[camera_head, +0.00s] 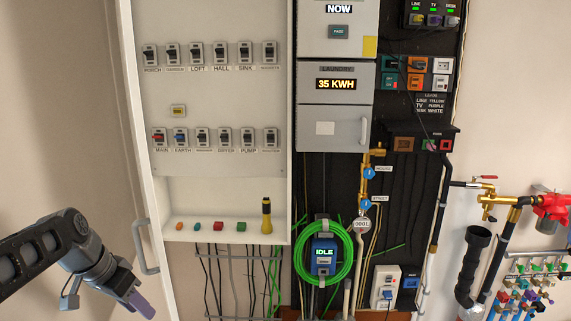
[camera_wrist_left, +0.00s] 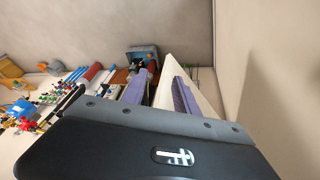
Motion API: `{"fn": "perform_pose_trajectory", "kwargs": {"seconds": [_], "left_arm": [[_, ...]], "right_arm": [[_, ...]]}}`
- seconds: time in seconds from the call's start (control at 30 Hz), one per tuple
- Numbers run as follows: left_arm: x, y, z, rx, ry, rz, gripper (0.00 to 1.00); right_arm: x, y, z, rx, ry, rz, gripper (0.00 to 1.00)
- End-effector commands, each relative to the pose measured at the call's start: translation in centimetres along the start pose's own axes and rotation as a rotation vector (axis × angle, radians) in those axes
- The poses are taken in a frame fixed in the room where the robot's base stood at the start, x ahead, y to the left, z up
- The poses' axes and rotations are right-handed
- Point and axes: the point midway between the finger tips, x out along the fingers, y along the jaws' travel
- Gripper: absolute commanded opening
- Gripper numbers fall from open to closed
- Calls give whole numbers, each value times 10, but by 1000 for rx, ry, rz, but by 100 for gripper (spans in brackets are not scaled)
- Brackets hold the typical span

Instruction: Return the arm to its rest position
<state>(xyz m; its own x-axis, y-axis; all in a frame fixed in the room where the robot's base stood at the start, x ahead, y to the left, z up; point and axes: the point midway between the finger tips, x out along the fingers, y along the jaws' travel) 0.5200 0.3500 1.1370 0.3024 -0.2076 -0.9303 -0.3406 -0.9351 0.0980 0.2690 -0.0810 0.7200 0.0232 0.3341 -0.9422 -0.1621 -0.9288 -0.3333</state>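My left arm (camera_head: 45,255) comes in from the left edge of the head view. My left gripper (camera_head: 138,300) is low at the left, its purple fingertips pointing down and to the right, in front of the lower part of the white cabinet's left side. In the left wrist view, the two purple fingers of the gripper (camera_wrist_left: 160,92) stand apart, with nothing seen held between them. My right arm and right gripper are not in view.
The white switch cabinet (camera_head: 220,100) has a grey door handle (camera_head: 145,247) close above the left gripper. A green hose coil (camera_head: 323,262) hangs right of the cabinet. Brass and red valves (camera_head: 552,207) stick out at far right. The wall at upper left is bare.

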Motion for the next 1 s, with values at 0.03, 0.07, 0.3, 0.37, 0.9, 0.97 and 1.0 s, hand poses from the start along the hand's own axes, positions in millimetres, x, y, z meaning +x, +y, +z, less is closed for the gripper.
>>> {"fn": "perform_pose_trajectory", "kwargs": {"seconds": [0.03, 0.07, 0.3, 0.37, 0.9, 0.97, 1.0], "left_arm": [[29, 7, 2, -13, -14, 17, 36], [45, 10, 3, -24, -18, 23, 36], [214, 74, 42, -157, -76, 93, 36], [254, 97, 62, -197, -94, 109, 36], [401, 291, 294, -524, -257, 162, 36], [401, 296, 301, -535, -260, 161, 36], [400, 297, 303, -540, -259, 160, 36]], "right_arm": [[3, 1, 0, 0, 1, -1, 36], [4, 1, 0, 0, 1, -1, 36], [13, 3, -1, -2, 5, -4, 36], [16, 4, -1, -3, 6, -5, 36], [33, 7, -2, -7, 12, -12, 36], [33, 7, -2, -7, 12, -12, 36], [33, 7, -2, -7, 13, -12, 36]]}}
